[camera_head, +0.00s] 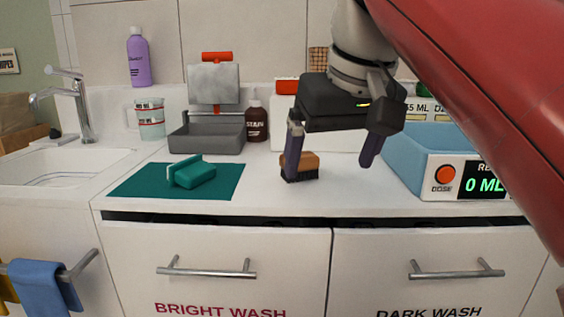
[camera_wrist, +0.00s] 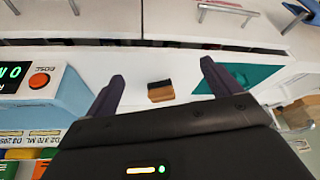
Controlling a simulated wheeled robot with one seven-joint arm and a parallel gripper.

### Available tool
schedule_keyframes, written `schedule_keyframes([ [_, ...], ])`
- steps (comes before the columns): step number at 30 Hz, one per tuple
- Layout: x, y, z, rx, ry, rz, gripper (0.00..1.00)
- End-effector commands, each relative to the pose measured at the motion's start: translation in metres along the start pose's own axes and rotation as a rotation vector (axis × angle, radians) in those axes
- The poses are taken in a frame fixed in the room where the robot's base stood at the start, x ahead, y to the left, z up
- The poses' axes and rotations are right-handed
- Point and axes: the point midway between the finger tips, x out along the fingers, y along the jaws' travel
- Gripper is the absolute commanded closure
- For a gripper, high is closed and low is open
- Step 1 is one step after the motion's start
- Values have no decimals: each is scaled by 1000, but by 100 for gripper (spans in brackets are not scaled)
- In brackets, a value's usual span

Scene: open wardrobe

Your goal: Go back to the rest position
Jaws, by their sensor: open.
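My gripper (camera_head: 333,155) is open and empty, held above the white counter. Its two dark fingers are spread apart in the wrist view (camera_wrist: 163,75). A brush (camera_head: 305,164) with an orange-brown top and dark bristles stands on the counter. In the wrist view the brush (camera_wrist: 161,93) shows between and beyond the fingertips, with a gap to each. In the head view the left finger overlaps its left side. My red arm comes in from the upper right and covers part of the right side.
A green mat (camera_head: 225,190) holds a green scrubber (camera_head: 192,173). A grey tray (camera_head: 207,140) and a brown bottle (camera_head: 256,120) stand behind. A blue dispenser box (camera_head: 411,160) is close on the right. A sink (camera_head: 60,165) is left. Two drawers with handles (camera_head: 207,273) are below.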

Motion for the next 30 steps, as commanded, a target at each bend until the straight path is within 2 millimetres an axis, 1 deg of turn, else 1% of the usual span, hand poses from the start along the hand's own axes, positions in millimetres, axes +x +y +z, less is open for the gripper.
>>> schedule_keyframes([
  [5, 22, 10, 18, 38, 8, 20, 10],
  [8, 41, 18, 34, 67, 14, 33, 10],
  [11, 68, 27, 58, 105, 25, 51, 10],
  [14, 102, 38, 91, 149, 40, 72, 10],
  [15, 117, 42, 106, 166, 46, 81, 10],
  [17, 139, 46, 128, 190, 54, 92, 10],
  [18, 153, 49, 143, 205, 59, 99, 10],
  [22, 192, 54, 185, 245, 73, 116, 10],
  [24, 207, 55, 201, 259, 79, 122, 10],
  [27, 221, 56, 216, 271, 83, 127, 10],
  [30, 226, 56, 221, 276, 85, 128, 10],
])
